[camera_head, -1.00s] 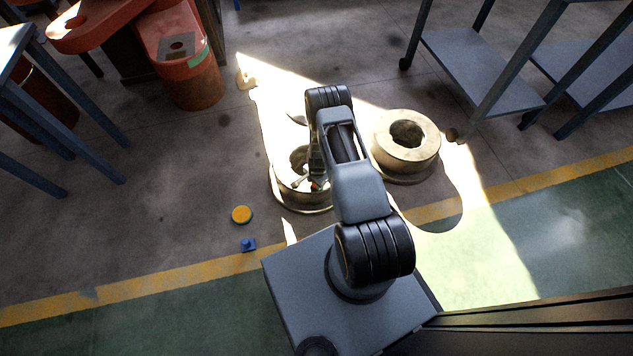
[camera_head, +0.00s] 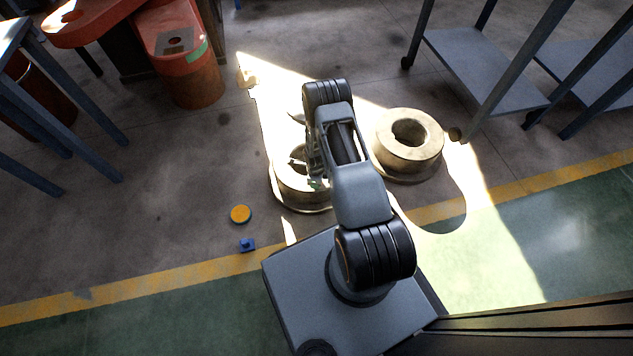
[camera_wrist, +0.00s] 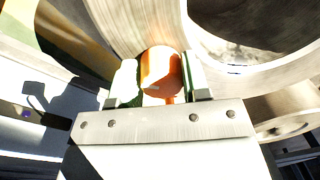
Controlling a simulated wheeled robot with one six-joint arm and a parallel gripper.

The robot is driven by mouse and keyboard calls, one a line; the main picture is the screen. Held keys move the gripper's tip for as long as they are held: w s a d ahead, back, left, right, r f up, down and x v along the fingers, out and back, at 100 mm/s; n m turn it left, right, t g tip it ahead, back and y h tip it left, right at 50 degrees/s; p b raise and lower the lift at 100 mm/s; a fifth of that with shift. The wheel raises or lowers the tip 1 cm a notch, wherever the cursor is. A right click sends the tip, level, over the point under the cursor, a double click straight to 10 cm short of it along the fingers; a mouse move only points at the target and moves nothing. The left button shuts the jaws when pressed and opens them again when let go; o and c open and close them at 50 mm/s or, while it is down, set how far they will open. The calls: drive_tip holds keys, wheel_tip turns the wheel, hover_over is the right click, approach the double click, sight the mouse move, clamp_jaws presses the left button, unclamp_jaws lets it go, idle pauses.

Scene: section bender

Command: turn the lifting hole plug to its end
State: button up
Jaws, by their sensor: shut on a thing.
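The lifting hole plug, an orange-red round knob (camera_wrist: 162,72), sits against the outer wall of a pale metal ring (camera_wrist: 225,72) in the wrist view. My gripper (camera_wrist: 161,82) has one finger on each side of the knob and is shut on it. In the head view my arm hides the knob and much of the left ring (camera_head: 300,199), which stands on the floor. How far the plug is turned cannot be told.
A second pale ring (camera_head: 408,145) stands close on the right. An orange disc (camera_head: 241,214) and a small blue piece (camera_head: 247,245) lie on the floor at left. A grey cart (camera_head: 478,72) is at upper right, a red machine (camera_head: 190,72) at upper left.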

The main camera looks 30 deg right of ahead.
drive_tip(key=m+b, duration=0.3)
drive_tip(key=m, duration=0.1)
drive_tip(key=shift+d+f+b, duration=0.15)
drive_tip(key=shift+f+b, duration=0.05)
drive_tip(key=shift+b, duration=0.2)
drive_tip(key=shift+r+m+b, duration=0.1)
drive_tip(key=shift+m+b, duration=1.1)
drive_tip(key=shift+m, duration=0.3)
drive_tip(key=shift+r, duration=0.1)
drive_tip(key=o, duration=0.9)
drive_tip(key=r+p, duration=0.2)
drive_tip(key=r, duration=0.2)
drive_tip(key=r+p, duration=0.2)
drive_tip(key=r, duration=0.3)
drive_tip(key=r+p, duration=0.2)
drive_tip(key=r, duration=0.2)
drive_tip(key=shift+s+a+r, duration=0.1)
drive_tip(key=shift+a+r, duration=0.3)
